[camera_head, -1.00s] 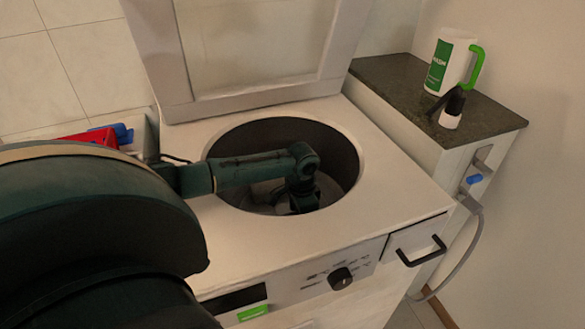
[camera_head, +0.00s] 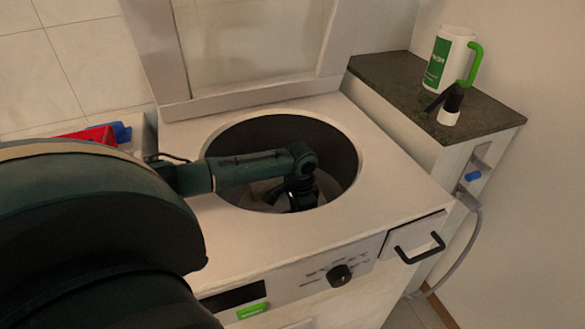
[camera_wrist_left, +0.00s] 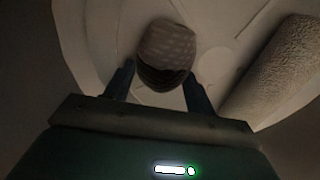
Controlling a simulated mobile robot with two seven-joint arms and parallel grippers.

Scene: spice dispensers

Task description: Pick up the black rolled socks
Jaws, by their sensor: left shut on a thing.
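My left gripper (camera_head: 302,200) reaches down inside the round drum opening of the top-loading washing machine (camera_head: 405,185). In the left wrist view, the gripper (camera_wrist_left: 160,84) has its two fingers on either side of a small rounded bundle, the rolled socks (camera_wrist_left: 166,44), and is shut on it. The bundle looks ribbed and greyish on top with a darker lower part; the dim light makes its true colour hard to tell. In the head view the arm and gripper hide it. My right gripper is not in view.
A textured light roll (camera_wrist_left: 282,68) lies in the drum to the right of the gripper. The drum rim surrounds my arm, and the raised lid (camera_head: 250,97) stands behind. A white jug with a green handle (camera_head: 449,58) and a small black-and-white bottle (camera_head: 450,106) stand on the dark counter.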

